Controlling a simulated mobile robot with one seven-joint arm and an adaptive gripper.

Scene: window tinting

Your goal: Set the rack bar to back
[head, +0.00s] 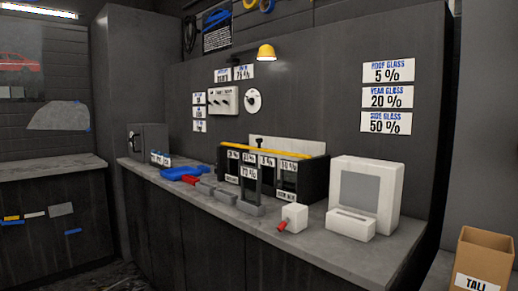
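A black rack (317,178) stands on the grey counter, with several white-labelled slots in its front. A yellow bar (285,154) runs along the top of the rack, near its upper front edge. A small dark knob or lever (258,142) rises near the bar; I cannot tell whether it is joined to it. The small labels on the rack are too blurred to read surely, so the bar's setting is unclear. A dark upright frame with a white label (248,173) stands before the rack and hides part of it. My gripper is not in view.
The counter (330,252) also holds a white device (392,192), a white block with a red part (294,215), blue and red items (183,173), grey blocks and a dark box (150,140). A cardboard box (485,256) is at the lower right.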

